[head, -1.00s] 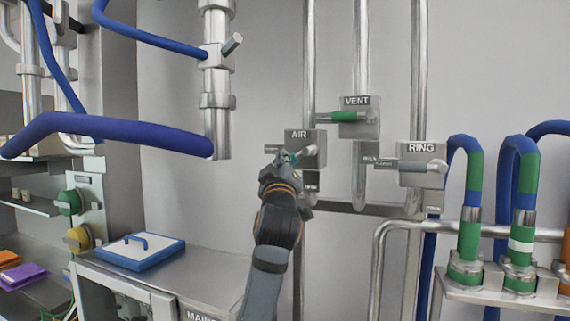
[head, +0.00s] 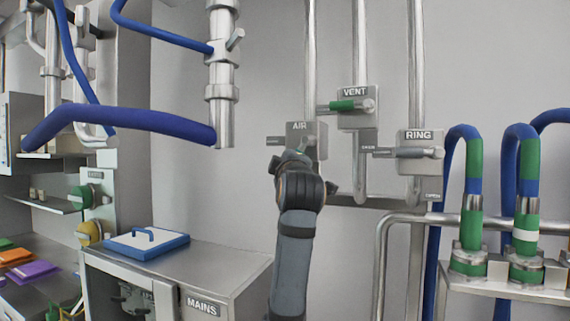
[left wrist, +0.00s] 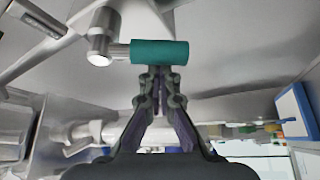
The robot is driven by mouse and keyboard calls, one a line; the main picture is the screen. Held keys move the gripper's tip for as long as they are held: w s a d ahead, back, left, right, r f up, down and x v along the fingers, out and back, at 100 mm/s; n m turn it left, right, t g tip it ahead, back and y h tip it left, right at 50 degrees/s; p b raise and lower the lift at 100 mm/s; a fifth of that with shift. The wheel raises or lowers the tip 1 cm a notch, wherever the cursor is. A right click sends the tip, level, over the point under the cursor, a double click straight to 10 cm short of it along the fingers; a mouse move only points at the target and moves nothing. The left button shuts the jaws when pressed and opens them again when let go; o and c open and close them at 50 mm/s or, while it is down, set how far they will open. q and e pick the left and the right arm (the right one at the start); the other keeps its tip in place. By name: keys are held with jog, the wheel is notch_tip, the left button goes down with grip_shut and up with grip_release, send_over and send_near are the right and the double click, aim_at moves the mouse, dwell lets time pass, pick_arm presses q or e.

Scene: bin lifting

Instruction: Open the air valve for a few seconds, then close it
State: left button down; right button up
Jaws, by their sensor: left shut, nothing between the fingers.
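The air valve (head: 317,141) is a grey metal box on a vertical pipe, labelled AIR. In the head view my left gripper (head: 291,160) is in front of its lower left part and hides much of its handle. In the left wrist view the valve's teal handle grip (left wrist: 160,52) lies crosswise just beyond my fingertips (left wrist: 160,76). The fingers are shut with nothing between them. The tips look very close to the grip; I cannot tell whether they touch it. My right gripper is not in view.
The VENT valve (head: 357,108) with a green grip and the RING valve (head: 415,152) with a grey one are to the right. Blue hoses (head: 468,185) stand at far right. A steel cabinet (head: 232,267) with a blue-rimmed tray (head: 147,245) is at lower left.

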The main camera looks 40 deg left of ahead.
pick_arm(q)
jog(key=n, duration=0.1)
jog(key=d+f+n+g, duration=0.1)
jog(key=d+n+g+b, duration=0.1)
jog(key=n, duration=0.1)
jog(key=shift+w+d+f+h, duration=0.15)
jog(key=shift+w+h, duration=0.2)
jog(key=shift+h, duration=0.05)
dwell(0.4)
